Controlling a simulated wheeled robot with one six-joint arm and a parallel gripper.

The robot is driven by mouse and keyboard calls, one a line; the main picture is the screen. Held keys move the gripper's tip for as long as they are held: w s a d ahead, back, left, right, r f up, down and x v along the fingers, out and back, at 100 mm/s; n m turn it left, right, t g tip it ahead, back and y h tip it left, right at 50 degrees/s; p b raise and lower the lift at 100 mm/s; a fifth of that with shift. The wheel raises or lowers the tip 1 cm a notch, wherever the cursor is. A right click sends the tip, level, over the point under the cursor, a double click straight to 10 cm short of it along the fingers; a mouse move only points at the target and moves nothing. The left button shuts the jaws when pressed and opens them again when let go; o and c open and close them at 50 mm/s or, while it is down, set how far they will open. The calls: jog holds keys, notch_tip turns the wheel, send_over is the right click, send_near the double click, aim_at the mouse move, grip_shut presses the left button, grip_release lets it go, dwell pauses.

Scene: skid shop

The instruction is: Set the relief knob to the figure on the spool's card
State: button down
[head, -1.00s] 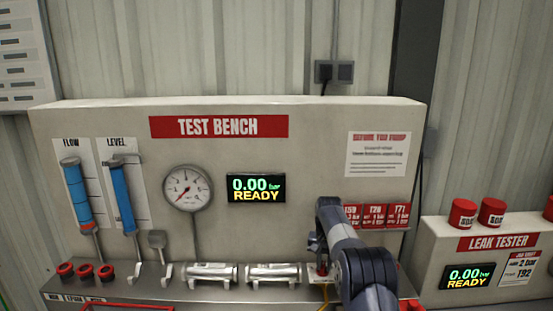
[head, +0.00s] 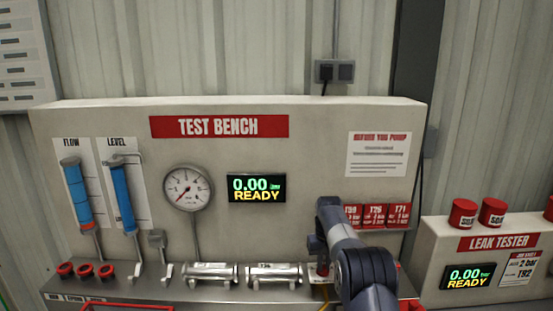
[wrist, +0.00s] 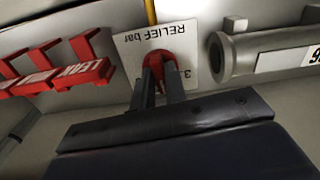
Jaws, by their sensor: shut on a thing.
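The relief knob (wrist: 160,57) is red and sits in front of a white plate (wrist: 184,38) reading "RELIEF bar", upside down in the wrist view. A "3" shows by its lower right edge; the other figures and the exact setting are hidden. My gripper (wrist: 160,76) is shut on the knob, one dark finger on each side. In the head view my arm hides most of the knob. Two metal spools (head: 209,272) (head: 274,272) lie on the bench; the right one is tagged, apparently "T36". Red cards (head: 376,215) hang right on the panel, their small print unreadable.
The bench display (head: 257,188) reads 0.00 bar READY, beside a round gauge (head: 187,188). In the wrist view a spool (wrist: 262,52) lies close right of the knob, and a red rack (wrist: 62,68) stands left. A leak tester (head: 497,262) stands at far right.

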jog(key=c, duration=1.7)
grip_release()
jog(key=shift+s+a+f, duration=0.15)
jog(key=shift+s+f, duration=0.1)
jog(key=shift+f, duration=0.5)
jog(key=o, duration=0.3)
jog(key=shift+w+a+r, duration=0.15)
jog(key=shift+w+r, duration=0.05)
jog(key=shift+r, duration=0.5)
jog(key=shift+d+r, duration=0.25)
jog(key=shift+r, duration=1)
jog(key=shift+w+r, duration=0.1)
jog(key=shift+r, duration=1.95)
jog(key=shift+f, duration=0.1)
